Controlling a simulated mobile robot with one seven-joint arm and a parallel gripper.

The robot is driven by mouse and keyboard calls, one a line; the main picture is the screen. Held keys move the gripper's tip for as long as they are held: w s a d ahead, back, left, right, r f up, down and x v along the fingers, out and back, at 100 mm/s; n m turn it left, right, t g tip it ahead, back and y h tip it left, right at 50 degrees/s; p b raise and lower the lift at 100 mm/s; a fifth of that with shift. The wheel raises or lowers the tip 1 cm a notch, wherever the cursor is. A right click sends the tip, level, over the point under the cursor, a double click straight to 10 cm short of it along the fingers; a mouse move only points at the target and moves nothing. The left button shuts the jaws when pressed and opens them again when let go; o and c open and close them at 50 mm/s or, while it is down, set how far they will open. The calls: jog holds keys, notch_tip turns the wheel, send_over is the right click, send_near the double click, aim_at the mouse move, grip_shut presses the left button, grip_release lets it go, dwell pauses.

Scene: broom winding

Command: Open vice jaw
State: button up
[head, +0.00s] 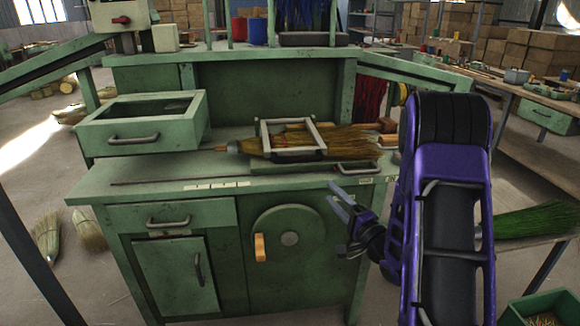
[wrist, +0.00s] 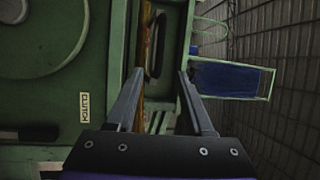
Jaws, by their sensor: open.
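A pale metal frame (head: 264,141), which looks like the vice jaw, stands around a straw broom (head: 340,141) on the green bench top. The broom lies on its side, bristles to the right. A green block with a dark handle (head: 357,168) sits at the bench's front edge, just right of the frame. My gripper (head: 333,194) is open and empty in front of the bench, below and left of that handle. In the wrist view my gripper (wrist: 158,73) has its two fingers apart, with nothing clearly held between them.
The green bench (head: 130,178) carries an open drawer box (head: 140,123) at left and a long thin rod. An orange-handled round disc (head: 289,238) is on its front. Brooms (head: 48,235) stand on the floor at left.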

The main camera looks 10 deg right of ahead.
aim_at(300, 162)
jog(key=x, duration=1.7)
jog(key=shift+w+r, duration=0.1)
jog(key=shift+c, duration=0.3)
grip_shut()
dwell(0.5)
